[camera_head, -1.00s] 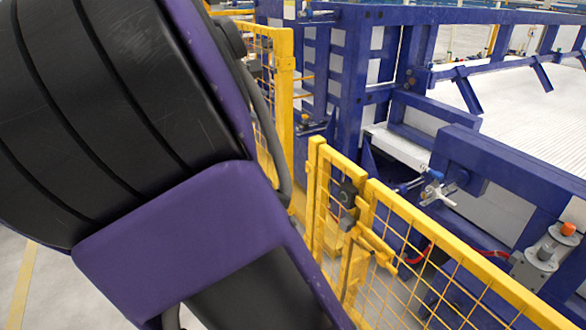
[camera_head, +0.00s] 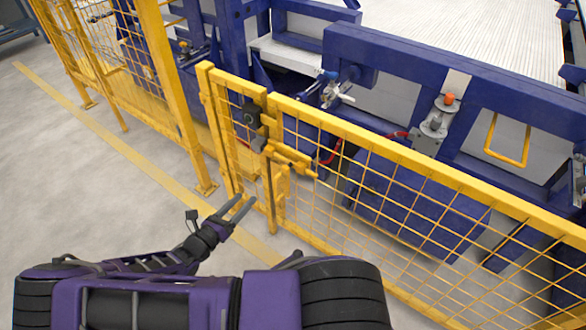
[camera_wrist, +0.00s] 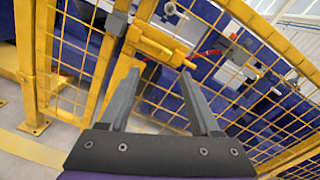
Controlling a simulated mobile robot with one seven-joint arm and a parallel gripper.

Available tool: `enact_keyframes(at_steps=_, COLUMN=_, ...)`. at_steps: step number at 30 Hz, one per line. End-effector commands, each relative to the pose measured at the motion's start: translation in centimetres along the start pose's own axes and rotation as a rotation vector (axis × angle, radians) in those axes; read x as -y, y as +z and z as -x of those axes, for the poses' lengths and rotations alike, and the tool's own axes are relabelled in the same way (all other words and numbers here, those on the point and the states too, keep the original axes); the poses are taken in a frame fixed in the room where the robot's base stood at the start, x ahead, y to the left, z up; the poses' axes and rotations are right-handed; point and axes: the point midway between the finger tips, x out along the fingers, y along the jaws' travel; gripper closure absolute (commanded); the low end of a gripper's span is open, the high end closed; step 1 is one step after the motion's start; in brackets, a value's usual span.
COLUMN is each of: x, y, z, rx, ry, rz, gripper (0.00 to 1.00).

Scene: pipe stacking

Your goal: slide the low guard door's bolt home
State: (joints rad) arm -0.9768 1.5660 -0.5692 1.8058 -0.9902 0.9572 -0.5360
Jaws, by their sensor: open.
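The low guard door (camera_head: 400,150) is a yellow frame with wire mesh, standing beside a narrow mesh panel (camera_head: 230,130). Its yellow bolt (camera_head: 290,160) sits in a yellow bracket near the upper part of the seam between them. In the wrist view the bolt (camera_wrist: 162,45) lies slantwise beyond the fingers. I cannot tell how far it is slid. My gripper (camera_head: 246,201) is open and empty, in front of the fence and below the bolt, apart from it. In the wrist view my gripper's two dark fingers (camera_wrist: 158,72) are spread, pointing toward the bolt.
A black box (camera_head: 251,114) is fixed above the bolt. A taller yellow fence (camera_head: 110,45) runs off to the left. Blue machine frames (camera_head: 440,90) stand behind the door. The grey floor (camera_head: 90,180) at left is clear, crossed by a yellow line.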

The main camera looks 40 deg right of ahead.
Motion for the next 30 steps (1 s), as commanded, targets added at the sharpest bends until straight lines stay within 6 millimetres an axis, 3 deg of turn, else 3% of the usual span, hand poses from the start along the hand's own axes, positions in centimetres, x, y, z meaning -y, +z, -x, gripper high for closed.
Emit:
enact_keyframes(at_steps=3, x=1.1, y=-2.1, z=-0.6, rx=0.016, ry=-0.005, rz=0.06, gripper=0.36)
enact_keyframes(at_steps=11, x=1.3, y=-2.6, z=-2.9, rx=0.019, ry=-0.008, rz=0.074, gripper=0.36)
enact_keyframes(at_steps=30, x=1.4, y=-2.4, z=-16.0, rx=0.017, ry=-0.007, rz=0.073, gripper=0.36)
